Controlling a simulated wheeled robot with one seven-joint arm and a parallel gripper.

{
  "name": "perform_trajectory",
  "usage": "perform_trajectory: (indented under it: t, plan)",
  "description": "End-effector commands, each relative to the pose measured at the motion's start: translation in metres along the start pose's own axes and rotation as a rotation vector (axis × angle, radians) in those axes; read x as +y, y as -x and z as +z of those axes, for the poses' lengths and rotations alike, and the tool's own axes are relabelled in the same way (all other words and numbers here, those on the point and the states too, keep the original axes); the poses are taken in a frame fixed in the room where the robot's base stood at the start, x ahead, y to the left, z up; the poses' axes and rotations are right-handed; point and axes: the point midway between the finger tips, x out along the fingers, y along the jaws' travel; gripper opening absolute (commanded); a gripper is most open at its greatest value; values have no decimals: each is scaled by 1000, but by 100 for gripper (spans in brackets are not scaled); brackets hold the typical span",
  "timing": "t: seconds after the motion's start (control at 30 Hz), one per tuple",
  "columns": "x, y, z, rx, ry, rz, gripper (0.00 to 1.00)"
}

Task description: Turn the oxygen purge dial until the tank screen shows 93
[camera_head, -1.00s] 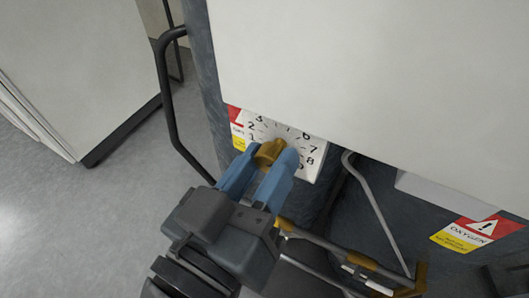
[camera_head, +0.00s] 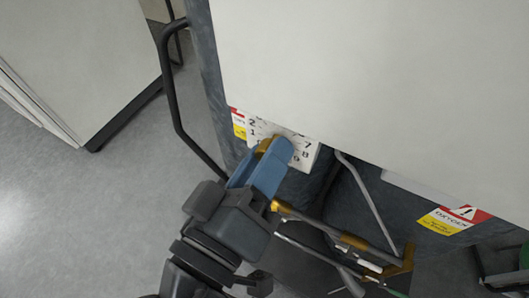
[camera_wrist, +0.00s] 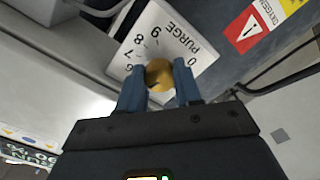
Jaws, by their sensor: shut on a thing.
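The purge dial is a brass-coloured knob (camera_wrist: 160,75) on a white plate (camera_wrist: 190,42) marked with numbers and the word PURGE. In the head view the plate (camera_head: 309,153) sits low on the machine's front, with the knob (camera_head: 264,145) partly hidden by my fingers. My gripper (camera_head: 268,158) has two blue fingers, one on each side of the knob, shut on it. In the wrist view my gripper (camera_wrist: 161,82) holds the knob between its fingertips. The tank screen with its reading cannot be made out in either view.
A large white panel (camera_head: 380,80) overhangs the plate. A black handle rail (camera_head: 172,100) stands to the left. Brass-jointed pipes (camera_head: 340,236) run low to the right of my gripper. A red and yellow oxygen label (camera_head: 455,219) is at right. Grey floor (camera_head: 85,210) is open at left.

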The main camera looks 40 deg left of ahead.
Motion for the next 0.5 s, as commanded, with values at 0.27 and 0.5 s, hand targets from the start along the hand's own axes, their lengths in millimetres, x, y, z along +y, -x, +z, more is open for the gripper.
perform_trajectory:
  t: [0.27, 0.5]
  plan:
    - [0, 0, 0, 1, 1, 0, 4]
    - [0, 0, 0, 1, 0, -1, 51]
